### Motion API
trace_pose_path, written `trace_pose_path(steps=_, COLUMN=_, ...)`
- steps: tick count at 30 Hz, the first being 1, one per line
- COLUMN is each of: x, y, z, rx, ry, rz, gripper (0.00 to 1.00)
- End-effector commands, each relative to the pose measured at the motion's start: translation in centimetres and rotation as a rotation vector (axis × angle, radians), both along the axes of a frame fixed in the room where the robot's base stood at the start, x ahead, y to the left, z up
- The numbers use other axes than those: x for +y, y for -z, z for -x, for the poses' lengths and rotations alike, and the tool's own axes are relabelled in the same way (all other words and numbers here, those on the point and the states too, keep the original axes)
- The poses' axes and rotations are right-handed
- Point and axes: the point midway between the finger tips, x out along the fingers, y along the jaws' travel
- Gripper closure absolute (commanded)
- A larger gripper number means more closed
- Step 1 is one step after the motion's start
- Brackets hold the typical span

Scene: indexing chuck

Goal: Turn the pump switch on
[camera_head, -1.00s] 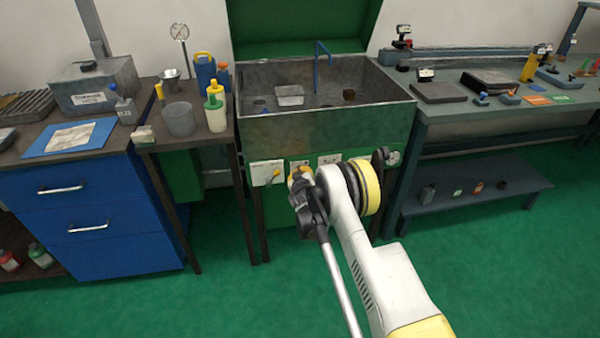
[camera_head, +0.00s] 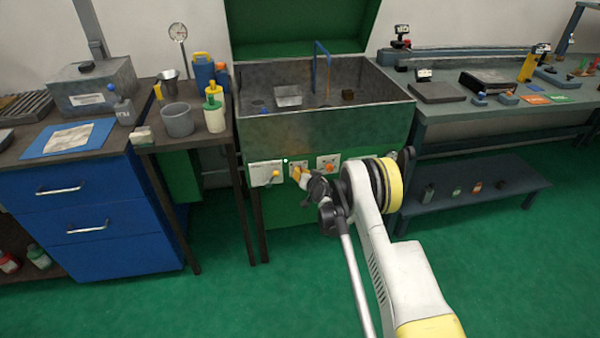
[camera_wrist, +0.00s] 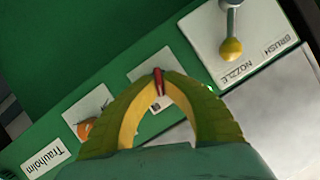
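The middle plate (camera_head: 298,164) on the green front of the wash tank is the likely pump switch plate. Its lower part is behind my gripper (camera_head: 296,172). In the wrist view this pale plate (camera_wrist: 143,74) lies behind my fingertips (camera_wrist: 158,82), and its label is not readable. My yellow-green fingers arch together and their tips meet, with a narrow red piece between them. I cannot tell whether this red piece is the switch or part of the fingertips, nor whether the fingers touch the plate.
Left of it is the BRUSH/NOZZLE plate (camera_wrist: 245,35) with a yellow-knobbed lever (camera_wrist: 231,48). Right of it is a plate with an orange knob (camera_head: 329,168).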

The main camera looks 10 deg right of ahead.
Motion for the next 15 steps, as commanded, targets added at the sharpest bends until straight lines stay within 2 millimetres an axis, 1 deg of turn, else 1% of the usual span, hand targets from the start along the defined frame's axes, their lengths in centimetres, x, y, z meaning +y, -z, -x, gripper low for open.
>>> trace_pose_path(steps=6, x=-0.05, y=0.01, z=-0.05, rx=-0.001, ry=0.000, rz=-0.083, gripper=1.00)
trace_pose_path(steps=15, x=0.01, y=0.03, z=-0.05, rx=0.000, ry=-0.001, rz=-0.119, gripper=1.00)
